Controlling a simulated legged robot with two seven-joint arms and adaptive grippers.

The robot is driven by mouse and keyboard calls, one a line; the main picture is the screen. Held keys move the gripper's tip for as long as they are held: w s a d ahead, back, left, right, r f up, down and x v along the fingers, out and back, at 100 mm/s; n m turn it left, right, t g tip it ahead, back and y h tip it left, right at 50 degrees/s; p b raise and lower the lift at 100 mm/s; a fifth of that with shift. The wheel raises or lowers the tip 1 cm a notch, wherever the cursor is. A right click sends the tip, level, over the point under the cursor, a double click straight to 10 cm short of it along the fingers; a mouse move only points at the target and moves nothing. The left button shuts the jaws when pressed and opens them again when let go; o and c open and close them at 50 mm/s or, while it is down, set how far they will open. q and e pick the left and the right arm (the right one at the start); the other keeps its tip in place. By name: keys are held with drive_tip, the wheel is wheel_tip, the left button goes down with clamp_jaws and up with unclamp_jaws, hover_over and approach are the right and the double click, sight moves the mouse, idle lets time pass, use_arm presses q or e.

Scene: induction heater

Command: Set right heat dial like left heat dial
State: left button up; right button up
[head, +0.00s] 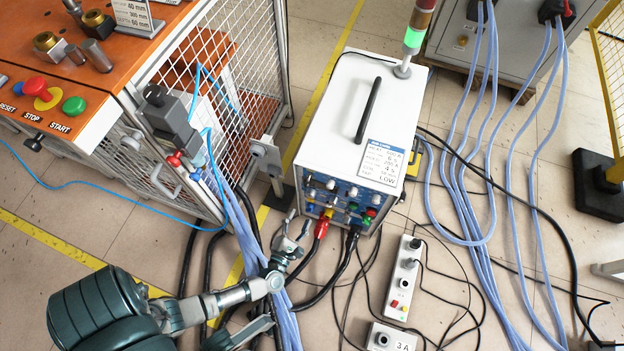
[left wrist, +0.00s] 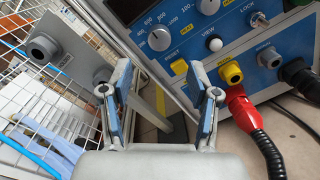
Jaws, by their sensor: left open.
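The heater (head: 345,120) is a white box with a blue front panel (head: 340,198) of small knobs, low in the head view. In the left wrist view a white dial (left wrist: 160,38) with a printed number scale sits at the panel's upper left. A second white dial (left wrist: 208,5) is cut off at the top edge. I cannot tell which is the left or right heat dial, and their settings are unclear. My left gripper (head: 296,232) is open and empty in front of the panel's lower left. In the wrist view its fingers (left wrist: 163,100) stand apart, below the first dial, touching neither.
A red plug (left wrist: 240,105) with a black cable sits in the panel's lower part. Pale hoses (head: 250,240) run close by my left arm. A power strip (head: 404,280) lies right on the floor.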

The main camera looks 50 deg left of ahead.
sight(310, 197)
use_arm(q)
drive_tip(key=b+x, duration=0.1)
drive_tip(key=x, duration=0.5)
drive_tip(key=shift+w+a+f, duration=0.1)
drive_tip(key=shift+w+a, duration=0.05)
drive_tip(key=shift+w, duration=0.15)
drive_tip(key=shift+b+x, duration=0.3)
drive_tip(key=shift+x, duration=0.45)
drive_tip(key=c, duration=1.2)
